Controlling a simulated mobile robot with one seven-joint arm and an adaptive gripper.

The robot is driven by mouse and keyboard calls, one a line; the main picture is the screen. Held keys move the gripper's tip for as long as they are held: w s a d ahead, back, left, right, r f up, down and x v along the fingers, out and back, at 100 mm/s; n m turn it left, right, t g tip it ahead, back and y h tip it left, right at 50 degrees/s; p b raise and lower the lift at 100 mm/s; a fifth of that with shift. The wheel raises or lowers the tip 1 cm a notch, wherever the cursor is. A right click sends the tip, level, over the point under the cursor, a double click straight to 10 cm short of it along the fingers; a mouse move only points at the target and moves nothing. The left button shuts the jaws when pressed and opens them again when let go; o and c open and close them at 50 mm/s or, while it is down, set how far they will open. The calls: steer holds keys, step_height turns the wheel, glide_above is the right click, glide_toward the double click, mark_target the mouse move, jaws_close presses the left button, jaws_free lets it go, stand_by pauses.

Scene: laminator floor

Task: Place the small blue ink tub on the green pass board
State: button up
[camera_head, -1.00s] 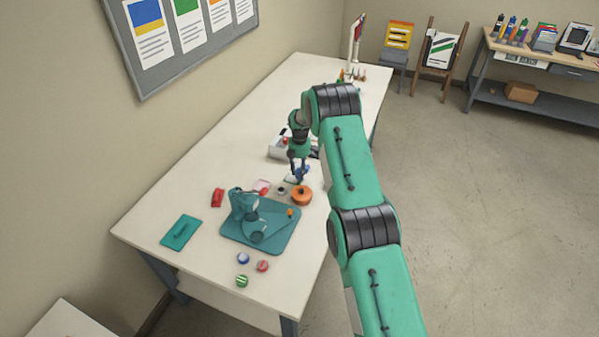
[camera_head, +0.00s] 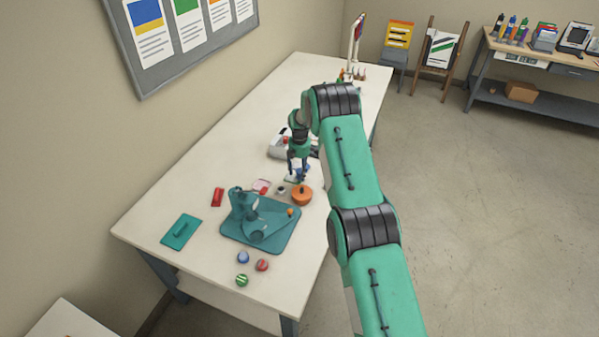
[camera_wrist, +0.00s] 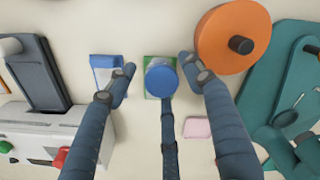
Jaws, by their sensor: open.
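The small blue ink tub (camera_wrist: 161,79) shows from above as a round blue lid in the wrist view. It sits over the small green pass board (camera_wrist: 149,62), whose green and pale edge shows around it. My gripper (camera_wrist: 157,66) is open, with one finger left of the tub and one right of it, both with visible gaps. A third finger lies below the tub in the picture; whether it touches the tub is unclear. In the head view my gripper (camera_head: 298,176) is low over the table and largely hides the tub and board.
An orange round tub (camera_wrist: 235,38) stands close to the right finger. A blue and white box (camera_wrist: 104,66) is beside the left finger. A pink block (camera_wrist: 197,128) lies nearby. A teal press (camera_head: 258,226) stands nearer the front, and a white device (camera_head: 278,149) is behind.

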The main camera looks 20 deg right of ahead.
mark_target(299, 170)
step_height(299, 170, up, 12)
steer(key=shift+b, duration=0.4)
stand_by(0.3)
steer(key=shift+r, duration=0.2)
stand_by(0.4)
